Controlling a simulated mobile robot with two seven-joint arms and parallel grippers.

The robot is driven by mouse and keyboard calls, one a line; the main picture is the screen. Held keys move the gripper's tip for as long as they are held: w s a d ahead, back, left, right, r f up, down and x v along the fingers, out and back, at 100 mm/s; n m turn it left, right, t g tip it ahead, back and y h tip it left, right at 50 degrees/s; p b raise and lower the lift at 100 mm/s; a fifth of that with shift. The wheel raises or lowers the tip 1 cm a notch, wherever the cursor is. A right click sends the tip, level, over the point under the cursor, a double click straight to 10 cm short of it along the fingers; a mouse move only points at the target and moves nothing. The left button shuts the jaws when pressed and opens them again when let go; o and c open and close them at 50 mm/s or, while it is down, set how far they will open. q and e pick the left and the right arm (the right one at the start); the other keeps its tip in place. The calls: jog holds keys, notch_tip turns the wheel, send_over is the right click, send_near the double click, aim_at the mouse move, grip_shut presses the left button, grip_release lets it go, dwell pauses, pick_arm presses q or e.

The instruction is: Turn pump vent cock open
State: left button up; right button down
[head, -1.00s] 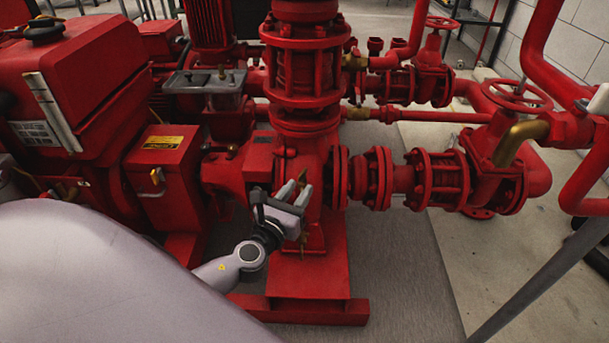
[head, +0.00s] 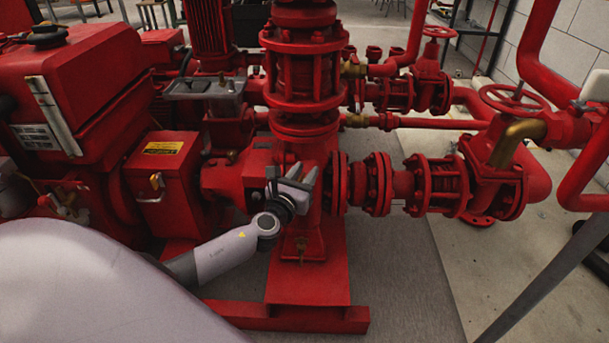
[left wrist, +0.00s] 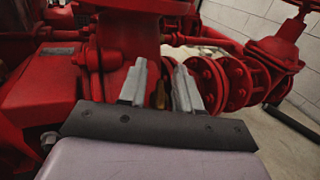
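The red pump casing (head: 262,170) stands in the middle of the head view. My left gripper (head: 298,171) is in front of it, below the tall flanged riser, fingers pointing up and away. In the left wrist view the two grey fingers (left wrist: 160,82) stand apart. A small brass piece (left wrist: 158,94), which looks like the vent cock, shows in the gap between them. I cannot tell whether either finger touches it. In the head view the gripper hides this spot. My right gripper is not in view.
The red flanged riser (head: 304,85) rises just above the gripper. Flanged side piping with a handwheel valve (head: 515,98) runs right. A red box with a yellow label (head: 164,170) is left. A small brass fitting (head: 302,248) is low on the pedestal.

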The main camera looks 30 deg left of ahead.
pick_arm(q)
jog(key=shift+w, duration=0.1)
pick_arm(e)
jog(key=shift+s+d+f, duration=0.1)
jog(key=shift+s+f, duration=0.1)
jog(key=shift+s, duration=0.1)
pick_arm(q)
grip_shut()
jog(key=shift+r+n+y+p, duration=0.15)
jog(key=shift+n+y+p, duration=0.35)
jog(key=shift+y+p, duration=0.15)
jog(key=shift+a+n+g+y+p, duration=0.15)
jog(key=shift+n+g+y+p, duration=0.2)
jog(key=shift+n+g+y, duration=0.65)
jog(key=y, duration=0.1)
jog(key=n+y, duration=0.1)
jog(key=y, duration=0.1)
jog(key=shift+a+g, duration=0.2)
jog(key=shift+g, duration=0.1)
jog(key=shift+n, duration=0.3)
grip_release()
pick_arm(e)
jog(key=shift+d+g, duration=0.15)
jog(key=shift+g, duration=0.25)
pick_arm(q)
jog(key=shift+s, duration=0.25)
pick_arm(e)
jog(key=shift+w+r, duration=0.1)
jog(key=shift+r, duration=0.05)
